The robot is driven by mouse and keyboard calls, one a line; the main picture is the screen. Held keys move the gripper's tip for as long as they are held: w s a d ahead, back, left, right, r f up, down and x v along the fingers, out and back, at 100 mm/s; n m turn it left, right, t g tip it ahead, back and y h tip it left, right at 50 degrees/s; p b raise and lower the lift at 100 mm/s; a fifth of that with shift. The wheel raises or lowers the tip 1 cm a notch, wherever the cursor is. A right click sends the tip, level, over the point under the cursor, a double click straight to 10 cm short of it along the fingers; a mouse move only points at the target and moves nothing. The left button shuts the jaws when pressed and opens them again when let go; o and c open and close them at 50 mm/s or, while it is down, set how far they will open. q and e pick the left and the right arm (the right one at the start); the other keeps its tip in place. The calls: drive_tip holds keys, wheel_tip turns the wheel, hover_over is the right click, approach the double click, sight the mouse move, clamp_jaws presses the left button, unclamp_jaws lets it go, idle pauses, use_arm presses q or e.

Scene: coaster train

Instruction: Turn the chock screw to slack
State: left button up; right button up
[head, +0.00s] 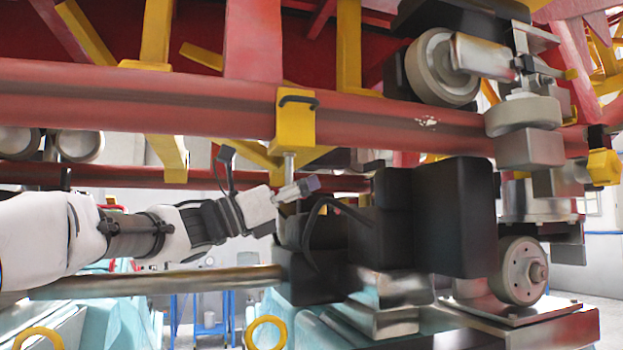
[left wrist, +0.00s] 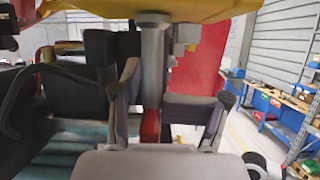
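The chock screw is a silver upright shaft (head: 289,163) under a yellow block (head: 294,125) with a black handle on the red beam. In the left wrist view the shaft (left wrist: 152,70) comes down from a yellow part and has a red piece (left wrist: 150,126) at its lower end. My left gripper (head: 302,188) is at the lower part of the shaft in the head view, partly hiding it. In the left wrist view its fingers (left wrist: 170,105) stand apart with the shaft showing between them; I cannot tell whether either touches it. My right gripper is not in view.
Black boxes (head: 455,215) and a looping black cable (head: 310,235) stand close right of my left gripper. The red beam (head: 150,105) runs above my arm. A metal bar (head: 160,282) lies below it. Workbenches (left wrist: 285,100) are far off in the left wrist view.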

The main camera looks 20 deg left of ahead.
use_arm(q)
drive_tip(key=shift+s+a, duration=0.6)
drive_tip(key=shift+a, duration=0.15)
drive_tip(key=shift+c, duration=0.7)
drive_tip(key=shift+a, duration=0.1)
drive_tip(key=c, duration=0.5)
drive_tip(key=shift+s+d, duration=0.1)
drive_tip(key=shift+d, duration=0.15)
drive_tip(key=shift+c, duration=0.2)
drive_tip(key=shift+w+f, duration=0.2)
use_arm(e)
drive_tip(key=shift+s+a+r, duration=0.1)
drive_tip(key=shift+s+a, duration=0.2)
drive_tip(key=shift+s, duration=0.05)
